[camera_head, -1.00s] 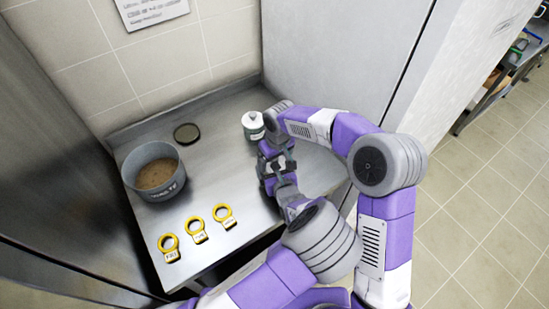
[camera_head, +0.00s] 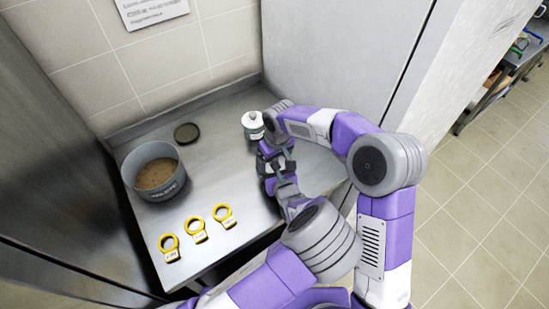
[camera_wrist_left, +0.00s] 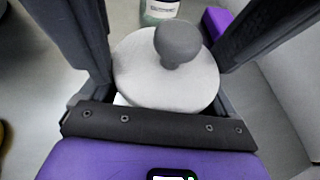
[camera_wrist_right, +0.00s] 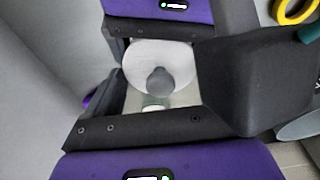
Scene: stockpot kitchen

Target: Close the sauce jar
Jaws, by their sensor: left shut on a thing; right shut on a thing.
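The sauce jar between my grippers is mostly hidden. Its round white lid (camera_wrist_left: 160,85) with a grey knob fills the middle of the left wrist view. The lid also shows in the right wrist view (camera_wrist_right: 145,55). It looks seated level, but I cannot see its seam. My left gripper (camera_head: 270,166) is shut, with its fingers on both sides of the jar below the lid. My right gripper (camera_wrist_right: 160,75) faces it from the far side, shut, its fingers at about the lid's width. Their exact contact is hidden.
A green jar with a white top (camera_head: 253,128) stands just behind my grippers. A grey pot (camera_head: 150,189) with brown contents, a dark round lid (camera_head: 187,133) and three yellow tagged rings (camera_head: 195,229) are on the left of the steel counter (camera_head: 215,175). A tall pale panel (camera_head: 325,50) stands behind.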

